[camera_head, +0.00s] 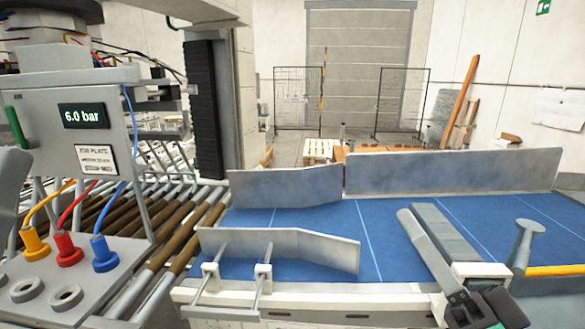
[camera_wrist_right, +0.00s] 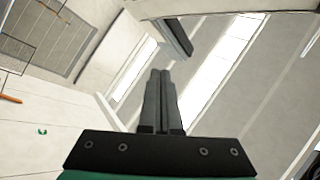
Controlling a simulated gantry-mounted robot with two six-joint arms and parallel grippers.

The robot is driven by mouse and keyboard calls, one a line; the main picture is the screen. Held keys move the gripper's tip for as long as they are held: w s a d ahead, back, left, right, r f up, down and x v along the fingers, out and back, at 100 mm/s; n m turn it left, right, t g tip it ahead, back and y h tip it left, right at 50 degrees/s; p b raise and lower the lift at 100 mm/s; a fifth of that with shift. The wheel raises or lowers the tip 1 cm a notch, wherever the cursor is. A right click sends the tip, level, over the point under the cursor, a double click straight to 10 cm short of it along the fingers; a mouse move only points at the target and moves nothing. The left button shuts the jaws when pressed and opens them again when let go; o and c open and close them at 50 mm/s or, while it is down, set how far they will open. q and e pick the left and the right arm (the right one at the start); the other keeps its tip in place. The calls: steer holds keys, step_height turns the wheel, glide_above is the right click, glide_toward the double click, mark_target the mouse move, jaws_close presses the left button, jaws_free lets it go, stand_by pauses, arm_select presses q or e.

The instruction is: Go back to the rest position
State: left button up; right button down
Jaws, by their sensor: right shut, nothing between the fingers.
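My right gripper (camera_head: 408,218) is at the lower right of the head view, in front of the blue belt, with its grey fingers angled up and to the left. In the right wrist view my right gripper (camera_wrist_right: 160,73) has its two dark fingers side by side, shut with nothing between them. They point up toward the pale ceiling and bright light strips, clear of any object. My left gripper is not in view.
The blue conveyor belt (camera_head: 310,222) is empty between grey metal guides (camera_head: 450,172). Brown rollers (camera_head: 190,225) lie left of it. A control box (camera_head: 80,125) reading 6.0 bar stands at the left. A blue-grey post (camera_head: 524,240) stands at the right.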

steer(key=s+d+r+n+t+h, duration=0.1)
steer(key=s+r+n+t+h, duration=0.4)
steer(key=s+r, duration=0.7)
step_height(320, 180, up, 23)
steer(key=w+h+p, duration=0.1)
steer(key=p, duration=2.3)
steer(key=shift+w+d, duration=0.2)
steer(key=shift+d, duration=0.2)
steer(key=shift+r, duration=0.1)
